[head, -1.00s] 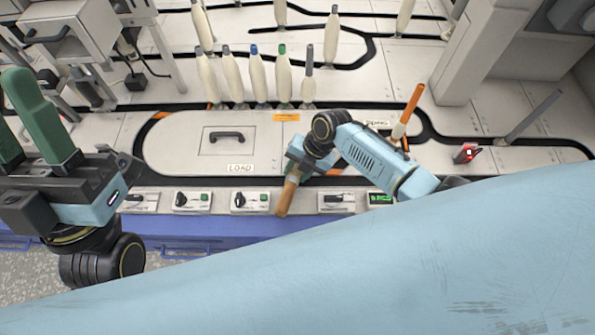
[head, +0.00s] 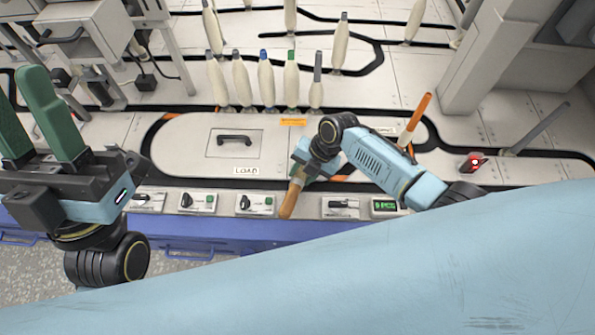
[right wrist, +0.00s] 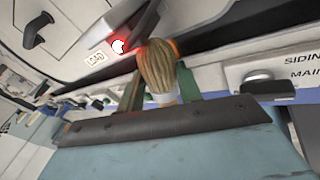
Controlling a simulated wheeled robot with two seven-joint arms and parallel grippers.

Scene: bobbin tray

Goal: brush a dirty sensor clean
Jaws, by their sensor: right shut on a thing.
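My right gripper (right wrist: 158,88) is shut on a brush. Its tan bristles (right wrist: 155,58) stand up between the green fingers in the right wrist view. In the head view the brown brush handle (head: 291,198) slants down from the right gripper, whose fingers are mostly hidden. A dark sensor with a glowing red lamp (right wrist: 118,46) is just left of the bristles in the right wrist view; I cannot tell whether they touch. In the head view a red-lit sensor (head: 473,162) stands at the right. My left gripper (head: 42,125) is open and empty at the far left.
Several cream bobbins (head: 241,82) stand behind the LOAD plate (head: 190,145). An upright orange stick (head: 416,116) is right of my right wrist. A grey rod (head: 540,128) leans at the right. Switch boxes (head: 198,202) and a green display (head: 385,206) line the front edge.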

